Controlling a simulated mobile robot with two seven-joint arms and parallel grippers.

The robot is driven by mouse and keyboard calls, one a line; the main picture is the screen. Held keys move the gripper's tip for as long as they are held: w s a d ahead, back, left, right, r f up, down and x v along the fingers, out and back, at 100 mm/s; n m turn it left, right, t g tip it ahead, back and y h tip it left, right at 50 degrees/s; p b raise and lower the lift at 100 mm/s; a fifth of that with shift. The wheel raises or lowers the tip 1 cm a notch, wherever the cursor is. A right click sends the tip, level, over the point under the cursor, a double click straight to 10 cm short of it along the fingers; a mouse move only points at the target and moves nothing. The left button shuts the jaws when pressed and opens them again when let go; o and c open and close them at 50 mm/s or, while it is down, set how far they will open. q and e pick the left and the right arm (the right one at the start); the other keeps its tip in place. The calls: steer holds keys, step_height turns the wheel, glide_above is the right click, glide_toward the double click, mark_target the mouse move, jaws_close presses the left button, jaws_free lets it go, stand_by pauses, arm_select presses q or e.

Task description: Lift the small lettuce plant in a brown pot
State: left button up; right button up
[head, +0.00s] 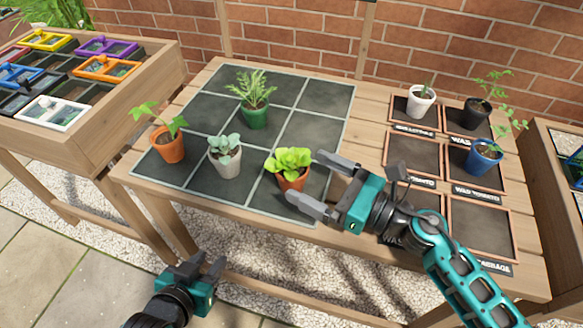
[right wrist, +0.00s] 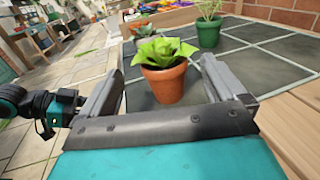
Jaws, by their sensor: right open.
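The small lettuce plant (head: 289,160) has bright green leaves and stands upright in a brown terracotta pot (head: 292,181) on the front right part of the dark tiled mat (head: 312,132). My right gripper (head: 306,178) is open, with its fingers pointing left toward the pot. In the right wrist view the lettuce (right wrist: 163,52) and its pot (right wrist: 166,84) show beyond and between the two open fingers (right wrist: 158,92); contact cannot be told. My left gripper (head: 207,268) is open and empty, low in front of the table.
A pale succulent pot (head: 226,164) stands just left of the lettuce. An orange pot (head: 168,146) and a green pot (head: 254,114) are also on the mat. Framed slates at right hold white (head: 421,102), black (head: 468,114) and blue (head: 483,157) pots.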

mark_target(296, 169)
steer(key=x, duration=0.2)
steer(key=shift+w+a, duration=0.15)
steer(key=shift+a, duration=0.05)
steer(key=x, duration=0.4)
steer(key=shift+w+a+f, duration=0.25)
steer(key=shift+w+f, duration=0.1)
steer(key=shift+c, duration=0.4)
steer(key=c, duration=1.1)
steer(key=shift+r+p, duration=0.15)
steer(key=shift+p, duration=0.15)
